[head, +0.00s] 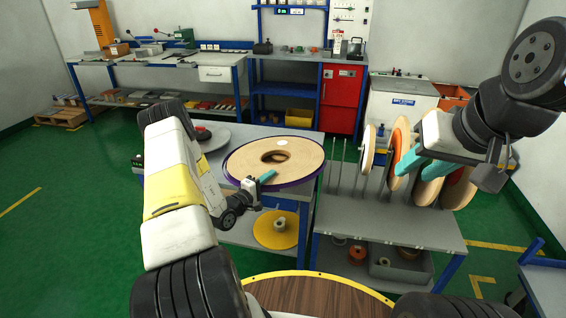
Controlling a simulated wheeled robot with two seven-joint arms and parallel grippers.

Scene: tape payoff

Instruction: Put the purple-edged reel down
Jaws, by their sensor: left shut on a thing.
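The purple-edged reel (300,168) is a wide wooden-faced disc with a centre hole and a white label. It lies nearly flat over the grey table in the middle of the head view. My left gripper (265,178) is shut on its near edge. I cannot tell whether the reel touches the table or hangs just above it. My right gripper (422,170) is at the right, its two teal fingers spread apart, in front of the reels on the rack. Part of those reels is hidden behind it.
A rack table (400,228) at the right holds several upright reels, among them an orange one (401,140), and thin rods. A dark grey disc (216,138) is left of the purple-edged reel. Workbenches stand behind.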

